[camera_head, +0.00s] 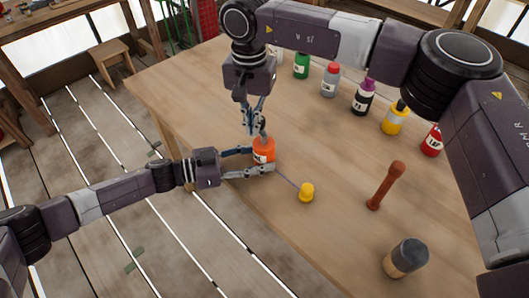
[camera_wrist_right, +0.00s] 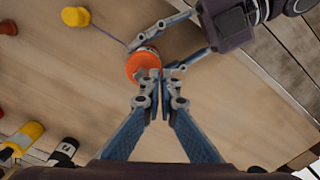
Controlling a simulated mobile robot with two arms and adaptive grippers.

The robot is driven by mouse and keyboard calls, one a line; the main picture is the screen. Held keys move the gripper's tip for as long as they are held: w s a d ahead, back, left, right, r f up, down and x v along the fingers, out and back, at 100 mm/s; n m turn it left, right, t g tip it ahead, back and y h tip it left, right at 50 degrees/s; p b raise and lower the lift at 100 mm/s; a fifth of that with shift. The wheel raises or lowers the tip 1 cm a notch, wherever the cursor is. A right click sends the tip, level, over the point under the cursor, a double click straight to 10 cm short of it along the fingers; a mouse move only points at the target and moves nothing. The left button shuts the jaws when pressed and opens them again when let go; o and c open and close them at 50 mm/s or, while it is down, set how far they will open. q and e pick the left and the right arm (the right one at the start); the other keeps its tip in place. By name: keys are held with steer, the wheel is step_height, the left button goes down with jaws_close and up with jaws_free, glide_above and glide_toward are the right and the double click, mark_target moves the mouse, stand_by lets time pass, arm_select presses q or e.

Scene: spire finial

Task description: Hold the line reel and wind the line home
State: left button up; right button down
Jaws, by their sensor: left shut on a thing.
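The orange line reel (camera_head: 264,151) stands upright near the table's left edge; its round orange top (camera_wrist_right: 140,66) shows in the right wrist view. My left gripper (camera_head: 262,160) is shut on the reel from the left, one finger on each side. A thin line (camera_head: 287,182) runs from the reel to a small yellow weight (camera_head: 306,192) on the table, also at the upper left of the right wrist view (camera_wrist_right: 75,16). My right gripper (camera_head: 259,133) points down at the reel's top. Its fingertips (camera_wrist_right: 150,80) are close together at the rim; whether anything is between them is hidden.
A brown-red turned post (camera_head: 386,186) and a dark-topped jar (camera_head: 406,258) stand to the right. Green (camera_head: 302,66), red-capped (camera_head: 330,80), purple (camera_head: 363,97), yellow (camera_head: 393,121) and red (camera_head: 432,142) bottles line the back. Bare table (camera_head: 340,235) lies in front of the yellow weight.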

steer(key=shift+a, duration=0.1)
step_height(320, 180, up, 7)
stand_by(0.7)
stand_by(0.5)
steer(key=shift+s+a+f+n+t+y, duration=0.15)
steer(key=shift+f+n+t, duration=0.25)
steer(key=shift+f+n, duration=0.45)
steer(key=shift+s+f+n+t+y, duration=0.15)
steer(key=shift+f+n+t, duration=0.3)
steer(key=shift+n, duration=0.7)
steer(key=shift+s+a+f+n+t, duration=0.1)
steer(key=shift+s+f+n+t, duration=0.2)
steer(key=shift+f+n, duration=0.55)
steer(key=shift+s+x, duration=0.15)
steer(key=shift+x, duration=0.5)
steer(key=shift+s+x, duration=0.1)
steer(key=shift+x, duration=0.55)
steer(key=shift+w+d+f, duration=0.1)
steer(key=shift+w+d, duration=0.15)
